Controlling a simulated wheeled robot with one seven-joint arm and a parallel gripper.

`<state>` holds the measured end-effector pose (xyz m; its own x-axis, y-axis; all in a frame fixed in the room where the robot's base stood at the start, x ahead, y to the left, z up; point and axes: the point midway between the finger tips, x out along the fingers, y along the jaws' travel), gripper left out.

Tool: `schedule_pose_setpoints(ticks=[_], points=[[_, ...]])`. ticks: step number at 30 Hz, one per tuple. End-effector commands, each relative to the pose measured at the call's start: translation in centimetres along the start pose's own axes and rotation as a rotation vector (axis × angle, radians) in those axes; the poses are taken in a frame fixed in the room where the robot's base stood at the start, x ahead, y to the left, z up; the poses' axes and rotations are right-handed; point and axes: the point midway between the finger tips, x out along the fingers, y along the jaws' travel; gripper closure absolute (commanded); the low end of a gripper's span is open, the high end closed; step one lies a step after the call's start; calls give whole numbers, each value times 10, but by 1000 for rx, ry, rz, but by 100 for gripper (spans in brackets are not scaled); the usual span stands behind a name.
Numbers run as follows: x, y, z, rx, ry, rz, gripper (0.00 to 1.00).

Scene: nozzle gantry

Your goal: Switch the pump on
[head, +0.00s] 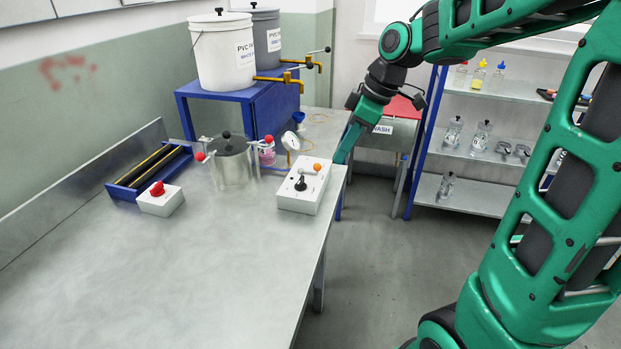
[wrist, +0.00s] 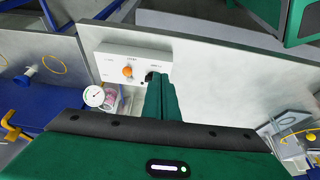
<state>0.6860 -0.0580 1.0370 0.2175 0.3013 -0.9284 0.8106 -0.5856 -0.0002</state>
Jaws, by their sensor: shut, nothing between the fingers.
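A white control box (head: 298,200) stands near the right edge of the metal bench. It carries a black rotary knob (head: 300,184) and an orange ball-topped lever (head: 316,167). In the wrist view the white box (wrist: 108,55) shows the orange ball (wrist: 127,71) and the black knob (wrist: 150,76), partly covered by my fingers. Its labels are too small to read. My gripper (head: 341,158) is shut and empty, pointing down just beyond the box's right side. The closed fingers also show in the wrist view (wrist: 166,82). I cannot tell whether they touch the box.
Blue roller frame (head: 150,176) and white bucket (head: 222,60) are behind. The bench front (head: 170,290) is clear. Shelves (head: 470,150) stand right.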

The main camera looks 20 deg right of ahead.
Motion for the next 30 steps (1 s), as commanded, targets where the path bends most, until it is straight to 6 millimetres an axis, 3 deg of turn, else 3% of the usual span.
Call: schedule_pose_setpoints(ticks=[8,22,30], points=[[20,-1,0,2,-2,-4,100],[105,-1,0,2,-4,-4,100],[113,-1,-32,0,0,0,100]])
